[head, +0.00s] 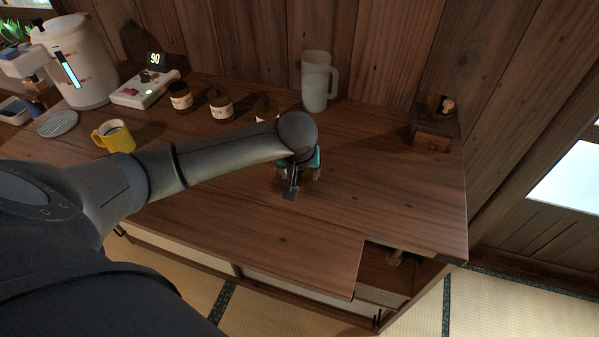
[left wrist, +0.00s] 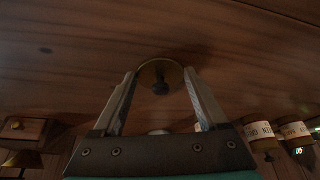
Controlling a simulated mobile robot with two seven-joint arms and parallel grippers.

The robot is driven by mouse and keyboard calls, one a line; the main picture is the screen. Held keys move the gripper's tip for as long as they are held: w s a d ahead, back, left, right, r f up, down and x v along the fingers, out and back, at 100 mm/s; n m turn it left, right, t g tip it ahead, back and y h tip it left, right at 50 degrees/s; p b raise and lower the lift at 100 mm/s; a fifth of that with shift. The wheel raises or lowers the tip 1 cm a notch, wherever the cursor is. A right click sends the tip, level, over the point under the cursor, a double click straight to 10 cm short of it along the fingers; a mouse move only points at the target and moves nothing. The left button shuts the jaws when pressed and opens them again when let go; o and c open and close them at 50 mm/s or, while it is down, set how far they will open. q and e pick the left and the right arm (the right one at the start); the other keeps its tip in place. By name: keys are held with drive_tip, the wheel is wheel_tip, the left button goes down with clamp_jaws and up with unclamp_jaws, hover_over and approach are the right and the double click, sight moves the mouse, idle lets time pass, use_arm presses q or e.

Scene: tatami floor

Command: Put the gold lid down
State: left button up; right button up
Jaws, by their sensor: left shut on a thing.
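The gold lid (left wrist: 147,74) shows in the left wrist view as a round disc with a gold rim and a dark knob. My left gripper (left wrist: 160,82) is shut on it, with one finger on each side of the rim. In the head view, my left gripper (head: 291,193) points down over the middle of the wooden counter (head: 230,215). The lid is mostly hidden there by my wrist and fingers. I cannot tell whether the lid touches the counter. My right gripper is not in view.
Labelled canisters (head: 220,104) stand behind my arm, one partly hidden. A clear pitcher (head: 316,82) is at the back, a small wooden box (head: 432,130) at right. A yellow mug (head: 118,140) and white dispenser (head: 72,65) are at left. The counter right of my gripper is clear.

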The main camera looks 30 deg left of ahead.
use_arm(q)
drive_tip(key=shift+f, duration=0.15)
drive_tip(key=o, duration=1.2)
drive_tip(key=shift+o, duration=0.2)
drive_tip(key=shift+r, duration=0.25)
drive_tip(key=p+v, duration=0.2)
drive_tip(key=v, duration=1)
drive_tip(key=shift+f, duration=0.1)
